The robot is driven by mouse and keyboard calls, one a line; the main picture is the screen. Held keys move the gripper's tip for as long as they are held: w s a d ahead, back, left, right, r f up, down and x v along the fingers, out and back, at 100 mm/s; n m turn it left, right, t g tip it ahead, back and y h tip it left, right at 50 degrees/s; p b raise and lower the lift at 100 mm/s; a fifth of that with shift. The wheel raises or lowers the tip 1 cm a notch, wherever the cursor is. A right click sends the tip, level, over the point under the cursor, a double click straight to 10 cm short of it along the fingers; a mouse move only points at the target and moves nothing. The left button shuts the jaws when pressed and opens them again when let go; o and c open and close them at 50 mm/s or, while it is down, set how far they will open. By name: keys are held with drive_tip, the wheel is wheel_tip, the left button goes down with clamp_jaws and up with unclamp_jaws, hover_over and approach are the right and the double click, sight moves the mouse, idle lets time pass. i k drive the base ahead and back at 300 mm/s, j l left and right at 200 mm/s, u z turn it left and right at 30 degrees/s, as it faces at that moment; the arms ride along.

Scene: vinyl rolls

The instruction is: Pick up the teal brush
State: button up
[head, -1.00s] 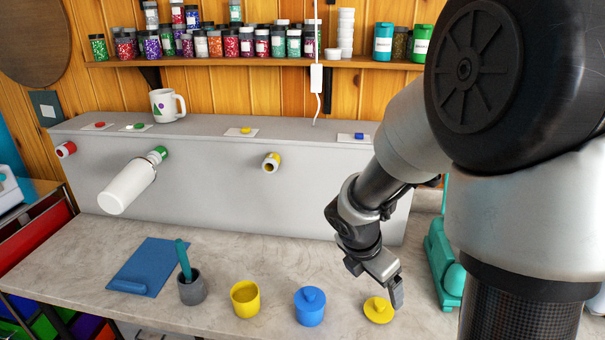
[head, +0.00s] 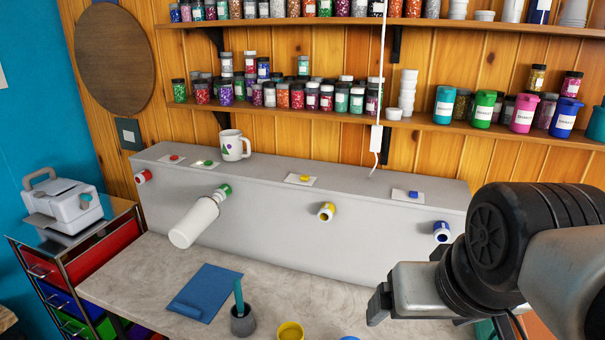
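The teal brush (head: 238,296) stands tilted in a small grey cup (head: 242,322) on the table, its handle pointing up. My gripper (head: 374,312) is at the lower right, above the table and well to the right of the brush. It is seen from the side, and I cannot tell whether its fingers are apart. I see nothing held in it.
A blue mat (head: 208,290) lies left of the cup. A yellow pot (head: 290,332) stands right of it, partly cut off. Behind is a grey box (head: 270,215) with a white bottle (head: 194,222) sticking out. A drawer cart (head: 80,262) stands at left.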

sight(236, 282)
drive_tip(key=j+u, duration=0.1)
drive_tip(key=u, duration=0.9)
drive_tip(key=k, duration=0.55)
drive_tip(key=j+z, duration=0.05)
drive_tip(key=j, duration=0.05)
